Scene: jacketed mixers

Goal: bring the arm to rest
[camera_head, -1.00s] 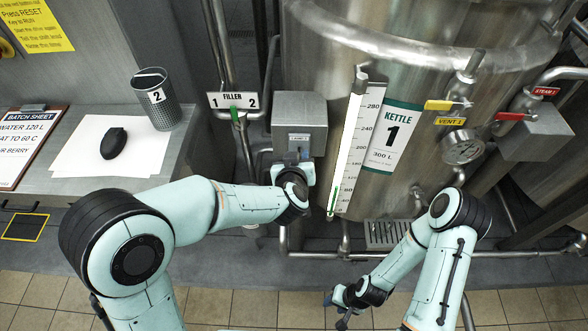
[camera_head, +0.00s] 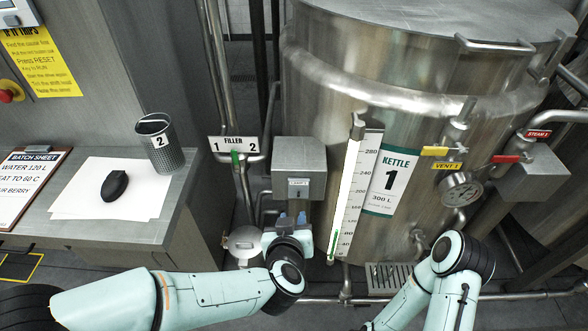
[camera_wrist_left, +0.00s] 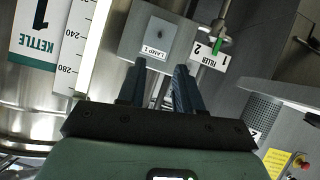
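My left gripper (camera_head: 291,219) shows in the head view just below the grey lamp box (camera_head: 298,168), with its fingers pointing away from me. In the left wrist view its two dark fingers (camera_wrist_left: 160,75) stand apart with nothing between them. The lamp box (camera_wrist_left: 158,38) with its LAMP 1 label is beyond the fingertips there. I cannot tell the exact gap to the box. My right arm (camera_head: 447,285) is bent at the lower right of the head view. Its gripper is below the picture edge.
Kettle 1 (camera_head: 440,105) stands behind, with a level gauge (camera_head: 349,190), yellow vent handle (camera_head: 433,151), red steam handle (camera_head: 505,159) and dial (camera_head: 461,189).

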